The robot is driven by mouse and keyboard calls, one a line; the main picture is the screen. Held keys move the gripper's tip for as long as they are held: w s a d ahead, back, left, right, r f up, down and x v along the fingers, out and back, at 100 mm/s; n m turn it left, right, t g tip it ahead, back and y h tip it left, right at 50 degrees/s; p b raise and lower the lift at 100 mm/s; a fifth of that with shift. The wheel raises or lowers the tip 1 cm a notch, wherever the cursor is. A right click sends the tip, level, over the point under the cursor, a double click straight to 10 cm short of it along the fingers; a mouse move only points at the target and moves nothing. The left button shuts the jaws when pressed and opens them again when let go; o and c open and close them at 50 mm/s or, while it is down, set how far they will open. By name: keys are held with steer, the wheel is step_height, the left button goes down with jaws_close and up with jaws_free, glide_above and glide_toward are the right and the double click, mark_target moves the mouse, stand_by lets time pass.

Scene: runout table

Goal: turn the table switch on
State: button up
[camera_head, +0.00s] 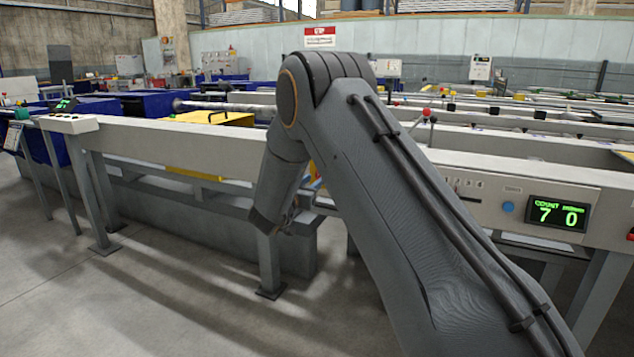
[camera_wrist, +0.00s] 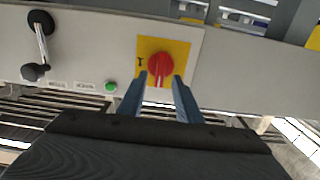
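The table switch is a red rotary knob (camera_wrist: 160,63) on a yellow plate on the table's pale front panel, in the wrist view. A pale mark on the knob points down in that picture, and a black mark stands on the plate to its left. My gripper (camera_wrist: 160,80) is open, with its two blue-grey fingers apart on either side of the knob's lower part. I cannot tell whether they touch it. In the head view my arm hides the switch, and the fingertips cannot be made out.
A black crank handle (camera_wrist: 39,45) and a green button (camera_wrist: 110,87) sit left of the switch in the wrist view. In the head view, a blue button (camera_head: 507,207) and a lit counter reading 7 and 0 (camera_head: 558,214) are right of my arm. Open floor (camera_head: 150,300) lies in front.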

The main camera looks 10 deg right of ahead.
mark_target(318, 177)
steer(key=shift+b+x, duration=0.3)
steer(key=shift+x, duration=1.55)
jaws_close()
steer(key=shift+s+d+f+m, duration=0.1)
steer(key=shift+f+m, duration=0.05)
steer(key=shift+m, duration=2.85)
steer(key=shift+s+d+f+m, duration=0.1)
steer(key=shift+d+m, duration=0.05)
steer(key=shift+m, duration=2.85)
steer(key=shift+s+d+f+m, duration=0.1)
steer(key=shift+f+m, duration=0.05)
steer(key=shift+m, duration=2.85)
